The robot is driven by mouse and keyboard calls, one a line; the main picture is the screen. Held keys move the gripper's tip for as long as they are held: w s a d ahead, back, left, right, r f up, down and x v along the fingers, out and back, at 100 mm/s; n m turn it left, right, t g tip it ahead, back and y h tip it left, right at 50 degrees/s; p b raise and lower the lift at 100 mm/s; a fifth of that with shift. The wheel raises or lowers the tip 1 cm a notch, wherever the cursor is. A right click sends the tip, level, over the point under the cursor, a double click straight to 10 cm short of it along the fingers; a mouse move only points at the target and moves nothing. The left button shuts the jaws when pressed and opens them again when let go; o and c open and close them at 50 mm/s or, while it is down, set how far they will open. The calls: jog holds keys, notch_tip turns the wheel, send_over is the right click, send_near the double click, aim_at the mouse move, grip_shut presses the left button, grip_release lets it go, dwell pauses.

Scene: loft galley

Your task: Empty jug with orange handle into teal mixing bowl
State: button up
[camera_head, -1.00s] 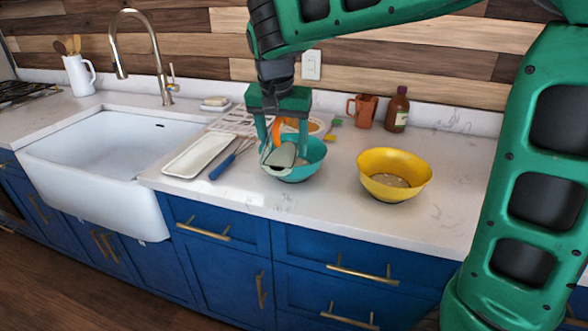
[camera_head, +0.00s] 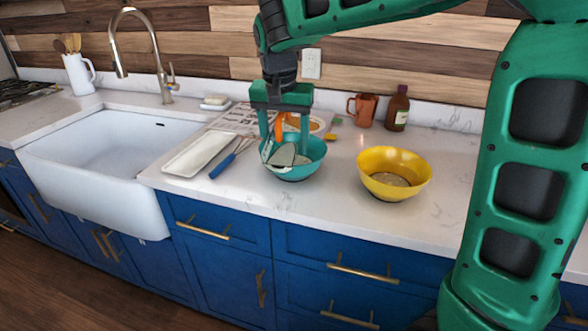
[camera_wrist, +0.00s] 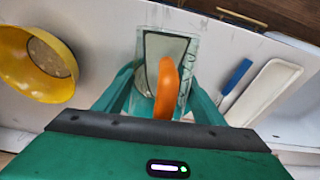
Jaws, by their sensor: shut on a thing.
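My gripper (camera_head: 287,132) is shut on the orange handle (camera_head: 279,127) of a clear jug (camera_head: 285,155). The jug is tilted over the teal mixing bowl (camera_head: 305,172), with its body at or just above the bowl's opening. In the wrist view the orange handle (camera_wrist: 166,88) lies between the green fingers, with the pale jug body (camera_wrist: 165,48) beyond it. I cannot tell how much is left in the jug. The bowl's inside is mostly hidden by the jug and gripper.
A yellow bowl (camera_head: 394,191) with something pale inside stands to the right. A white tray (camera_head: 197,155) and a blue-handled utensil (camera_head: 222,166) lie to the left. A copper mug (camera_head: 363,109) and brown bottle (camera_head: 398,108) stand behind. The front right counter is clear.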

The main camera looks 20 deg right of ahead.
jog(key=shift+w+d, duration=0.2)
jog(key=shift+w, duration=0.1)
jog(key=shift+w+d+r+g+y, duration=0.1)
jog(key=shift+w+r+g+y, duration=0.15)
jog(key=shift+g+y, duration=0.25)
dwell(0.6)
jog(key=shift+s+a+f+t+h, duration=0.25)
jog(key=shift+s+f+t+h, duration=0.05)
jog(key=shift+s+t+h, duration=0.1)
jog(key=shift+s+a+t+h, duration=0.3)
jog(key=shift+s+t+h, duration=0.1)
jog(key=shift+s+t, duration=0.2)
jog(key=shift+s+a+t+h, duration=0.25)
jog(key=shift+s+t+h, duration=0.2)
jog(key=shift+t, duration=0.15)
jog(key=shift+a+f+t, duration=0.1)
jog(key=shift+f+t, duration=0.15)
jog(key=shift+t, duration=0.25)
jog(key=shift+r+t+h, duration=0.25)
jog(key=shift+t+h, duration=0.05)
jog(key=shift+h, duration=0.15)
